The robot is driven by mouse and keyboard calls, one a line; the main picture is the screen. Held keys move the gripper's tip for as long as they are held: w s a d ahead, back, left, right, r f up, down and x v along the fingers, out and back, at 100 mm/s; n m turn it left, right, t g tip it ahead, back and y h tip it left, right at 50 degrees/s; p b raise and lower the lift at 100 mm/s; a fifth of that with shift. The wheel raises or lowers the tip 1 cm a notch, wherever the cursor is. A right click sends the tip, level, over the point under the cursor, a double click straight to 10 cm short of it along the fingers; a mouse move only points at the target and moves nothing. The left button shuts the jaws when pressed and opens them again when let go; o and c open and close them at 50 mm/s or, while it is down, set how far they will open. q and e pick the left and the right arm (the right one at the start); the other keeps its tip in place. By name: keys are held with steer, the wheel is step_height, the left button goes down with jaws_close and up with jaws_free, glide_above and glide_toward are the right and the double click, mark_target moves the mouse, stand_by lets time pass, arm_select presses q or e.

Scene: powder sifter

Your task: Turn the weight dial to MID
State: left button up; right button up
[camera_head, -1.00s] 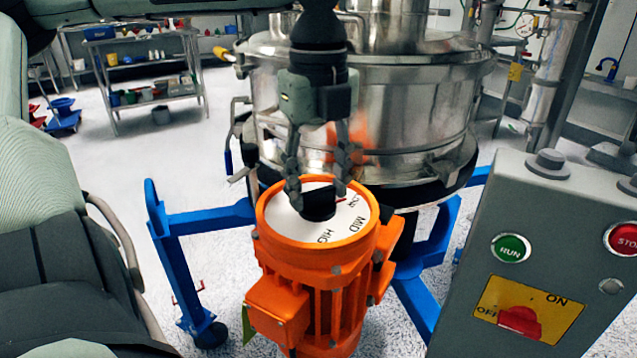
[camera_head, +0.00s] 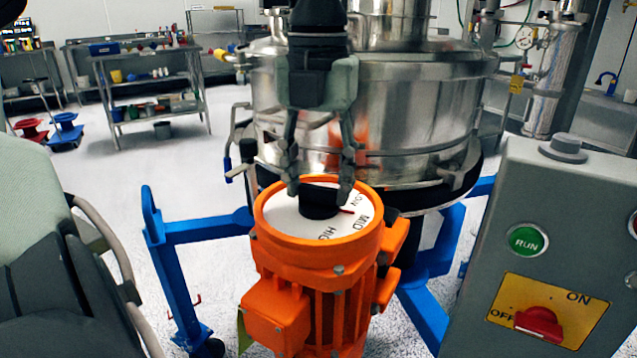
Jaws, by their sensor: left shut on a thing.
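The weight dial (camera_head: 283,217) is a white disc on top of the orange motor (camera_head: 321,266), marked LOW, MID and HIGH. Its black knob (camera_head: 319,205) stands at the middle. A small red mark at the knob's right side points between LOW and MID, close to MID. My left gripper (camera_head: 320,190) comes down from above with its two fingers on either side of the knob, shut on it. The fingertips hide part of the knob and the disc's far edge.
The steel sifter drum (camera_head: 415,105) stands right behind the motor on a blue frame (camera_head: 200,225). A grey control box (camera_head: 560,225) with a green RUN button (camera_head: 528,240) and a red switch (camera_head: 540,325) is close on the right.

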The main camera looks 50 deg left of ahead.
mark_target(317, 189)
arm_select(q)
steer(key=shift+m, duration=1.1)
steer(key=o, duration=1.2)
steer(key=shift+c, duration=0.2)
step_height(317, 189, up, 12)
